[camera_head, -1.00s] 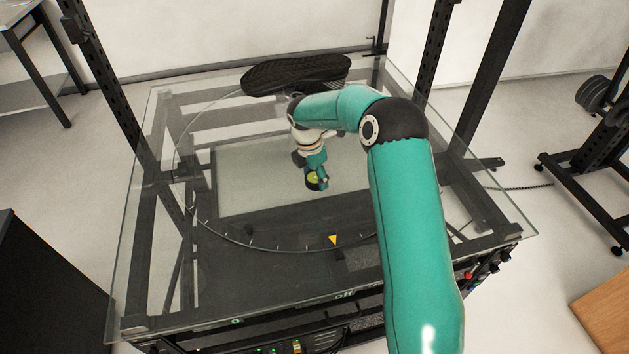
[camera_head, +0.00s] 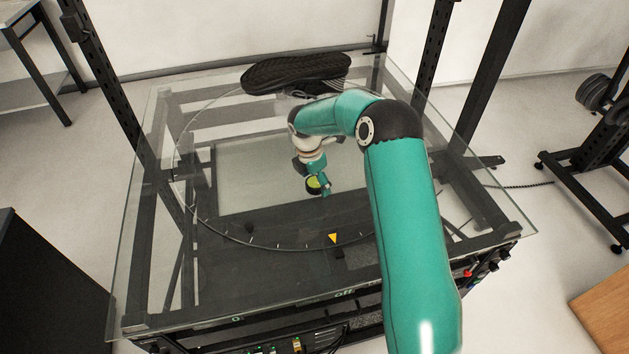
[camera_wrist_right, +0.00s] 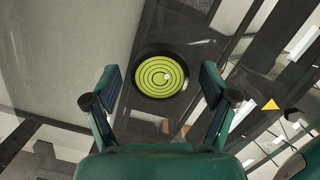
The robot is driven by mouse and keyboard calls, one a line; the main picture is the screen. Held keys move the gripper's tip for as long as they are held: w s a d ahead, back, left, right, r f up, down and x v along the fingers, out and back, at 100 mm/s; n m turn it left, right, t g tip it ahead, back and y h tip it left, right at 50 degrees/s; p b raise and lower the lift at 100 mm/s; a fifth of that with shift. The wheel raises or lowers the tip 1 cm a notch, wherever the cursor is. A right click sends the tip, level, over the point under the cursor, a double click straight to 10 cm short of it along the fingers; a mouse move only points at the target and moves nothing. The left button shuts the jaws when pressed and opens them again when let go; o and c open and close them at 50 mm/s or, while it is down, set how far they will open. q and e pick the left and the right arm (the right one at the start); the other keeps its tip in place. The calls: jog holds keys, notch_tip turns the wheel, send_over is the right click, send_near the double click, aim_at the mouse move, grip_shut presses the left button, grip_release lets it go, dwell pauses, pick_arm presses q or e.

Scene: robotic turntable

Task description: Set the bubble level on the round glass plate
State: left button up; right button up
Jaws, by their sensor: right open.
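The bubble level, a round black disc with a yellow-green face, lies on the round glass plate (camera_head: 225,225) near its middle. It shows in the head view (camera_head: 313,184) and the right wrist view (camera_wrist_right: 160,76). My right gripper (camera_head: 320,186) is over the plate at the level. In the right wrist view my right gripper (camera_wrist_right: 159,98) is open, with a finger on each side of the level and visible gaps between. My left gripper is in neither view.
A black shoe sole (camera_head: 295,73) lies at the back of the glass. A yellow triangle marker (camera_head: 333,238) sits at the plate's front rim. Dark frame posts (camera_head: 107,88) stand around the table. The front left of the plate is clear.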

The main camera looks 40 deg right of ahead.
aim_at(310, 184)
jog(key=shift+r, duration=0.4)
notch_tip(310, 184, up, 11)
jog(key=a+b, duration=0.1)
jog(key=shift+w+a+r, duration=0.15)
jog(key=shift+a, duration=0.25)
